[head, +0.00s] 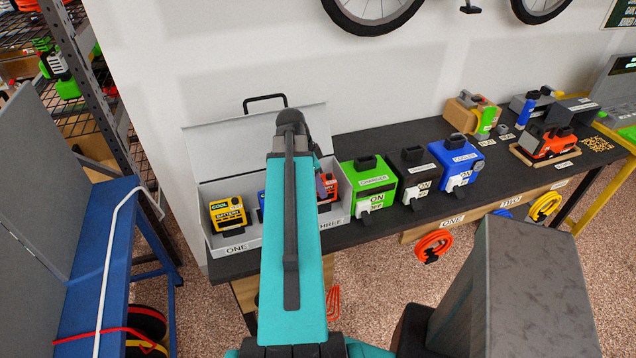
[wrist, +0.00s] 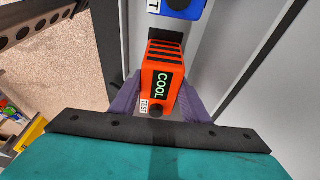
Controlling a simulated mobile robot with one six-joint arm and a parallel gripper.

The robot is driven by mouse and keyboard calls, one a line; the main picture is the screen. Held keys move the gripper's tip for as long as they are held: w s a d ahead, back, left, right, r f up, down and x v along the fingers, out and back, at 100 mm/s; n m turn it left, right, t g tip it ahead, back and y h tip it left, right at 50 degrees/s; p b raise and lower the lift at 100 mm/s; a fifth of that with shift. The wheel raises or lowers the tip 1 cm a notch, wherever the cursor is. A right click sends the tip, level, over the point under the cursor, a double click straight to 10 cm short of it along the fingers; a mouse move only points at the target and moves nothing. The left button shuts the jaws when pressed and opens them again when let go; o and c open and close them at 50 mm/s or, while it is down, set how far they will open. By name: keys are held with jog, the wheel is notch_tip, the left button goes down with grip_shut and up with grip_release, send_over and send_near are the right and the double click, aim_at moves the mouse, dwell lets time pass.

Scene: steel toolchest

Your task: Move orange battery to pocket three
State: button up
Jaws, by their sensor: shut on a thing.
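The orange battery (head: 331,184) is at the right end of the open grey case (head: 222,247), behind the label THREE, partly hidden by my arm. In the wrist view the orange battery (wrist: 158,68) shows COOL and TEST labels. My gripper (wrist: 160,97) has its purple fingers shut on both sides of it. I cannot tell whether the battery rests on the pocket floor. A yellow battery (head: 228,214) stands in pocket one. A blue battery (wrist: 178,8) is beyond the orange one in the wrist view, mostly hidden by my arm in the head view.
The case's lid (head: 225,144) stands open against the wall. A green charger (head: 369,185), a black one (head: 412,174) and a blue one (head: 458,164) stand in a row right of the case on the dark bench (head: 480,190). A blue rack (head: 100,240) is at left.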

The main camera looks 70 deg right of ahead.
jog(key=shift+f, duration=0.4)
jog(key=o, duration=1.6)
jog(key=shift+r+b, duration=0.1)
jog(key=shift+b, duration=0.2)
jog(key=shift+b+v, duration=1.55)
jog(key=shift+v, duration=5.25)
jog(key=shift+w, duration=0.1)
